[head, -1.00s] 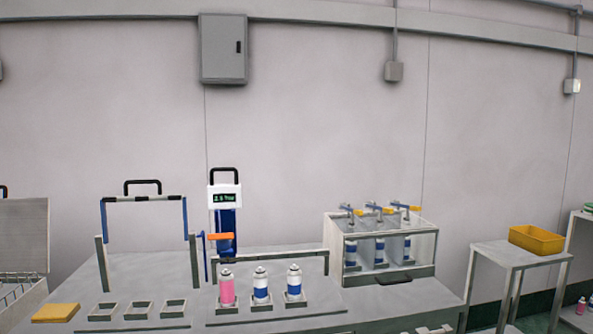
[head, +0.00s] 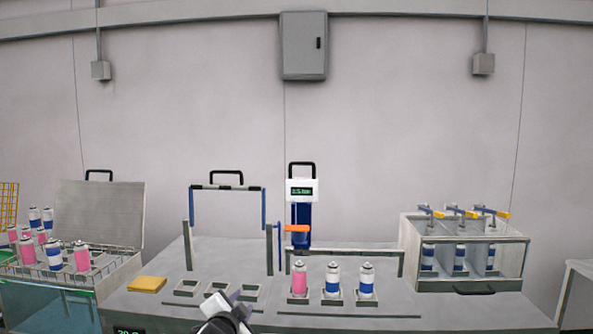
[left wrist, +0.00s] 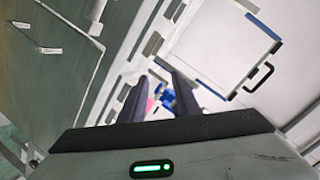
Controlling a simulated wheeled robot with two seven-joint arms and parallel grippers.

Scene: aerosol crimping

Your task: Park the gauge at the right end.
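The gauge (head: 302,213) has a white head with a green-lit display, a black top handle, a blue body and an orange lever. It stands upright at the left end of a grey rail (head: 345,251), behind a pink can (head: 299,280). The rail's right end (head: 401,263) is clear. My left gripper (head: 236,297) is low at the front edge of the bench, left of and well short of the gauge. In the left wrist view its two dark fingers (left wrist: 160,77) stand apart with nothing held between them. My right gripper is not in view.
Two blue-banded cans (head: 333,280) stand beside the pink can in front of the rail. A blue-legged frame (head: 227,188), empty square holders (head: 187,289) and a yellow block (head: 147,284) are left. A wire basket of cans (head: 110,270) is far left.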

